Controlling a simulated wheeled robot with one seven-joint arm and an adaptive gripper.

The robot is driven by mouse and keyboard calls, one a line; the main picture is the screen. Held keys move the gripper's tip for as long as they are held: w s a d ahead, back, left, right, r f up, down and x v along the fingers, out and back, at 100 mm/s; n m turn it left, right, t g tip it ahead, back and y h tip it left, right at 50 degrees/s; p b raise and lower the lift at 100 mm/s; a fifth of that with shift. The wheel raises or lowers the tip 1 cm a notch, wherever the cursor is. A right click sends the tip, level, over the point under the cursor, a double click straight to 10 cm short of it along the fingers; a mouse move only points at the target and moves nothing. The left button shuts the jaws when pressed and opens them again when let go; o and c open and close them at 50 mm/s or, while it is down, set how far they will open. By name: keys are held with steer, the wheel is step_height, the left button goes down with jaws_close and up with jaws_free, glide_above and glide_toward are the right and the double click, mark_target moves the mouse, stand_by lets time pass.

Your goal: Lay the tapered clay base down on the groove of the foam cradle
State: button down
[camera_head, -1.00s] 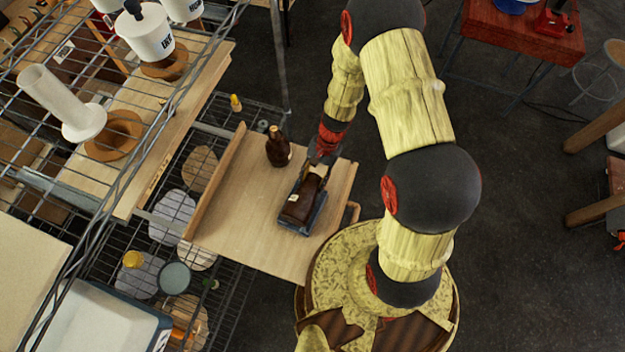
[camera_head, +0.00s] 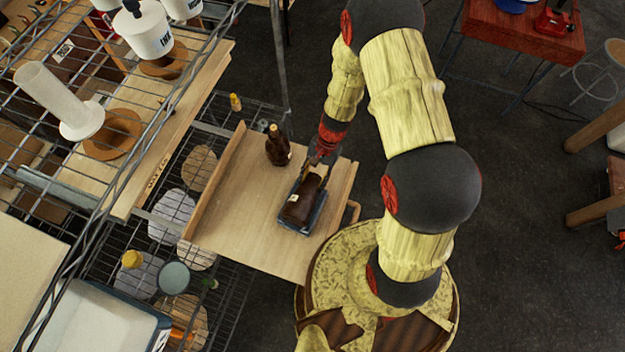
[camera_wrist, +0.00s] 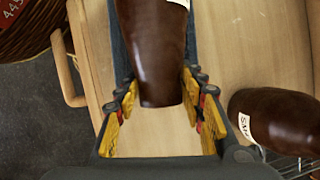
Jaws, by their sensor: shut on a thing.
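The tapered clay base (camera_head: 300,207) is dark brown and glossy with a small white label. It lies lengthwise over the dark blue-grey foam cradle (camera_head: 317,217) on the wooden board. In the wrist view the base (camera_wrist: 156,45) points its narrow end toward me, and a strip of the cradle (camera_wrist: 118,50) shows beside it. My gripper (camera_head: 318,168) is shut on the narrow end; its yellow-padded fingers (camera_wrist: 161,92) flank it in the wrist view. The groove is hidden under the base, so I cannot tell whether the base fully touches it.
A second brown clay piece (camera_head: 277,147) stands upright on the board (camera_head: 235,215), left of my gripper; it also shows in the wrist view (camera_wrist: 275,120). The board has raised side rails. A wire shelf (camera_head: 75,170) with white vessels rises at left. The board's left part is clear.

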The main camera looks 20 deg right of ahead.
steer(key=c, duration=1)
jaws_free()
steer(key=shift+r+p, duration=3.35)
steer(key=shift+r, duration=1.65)
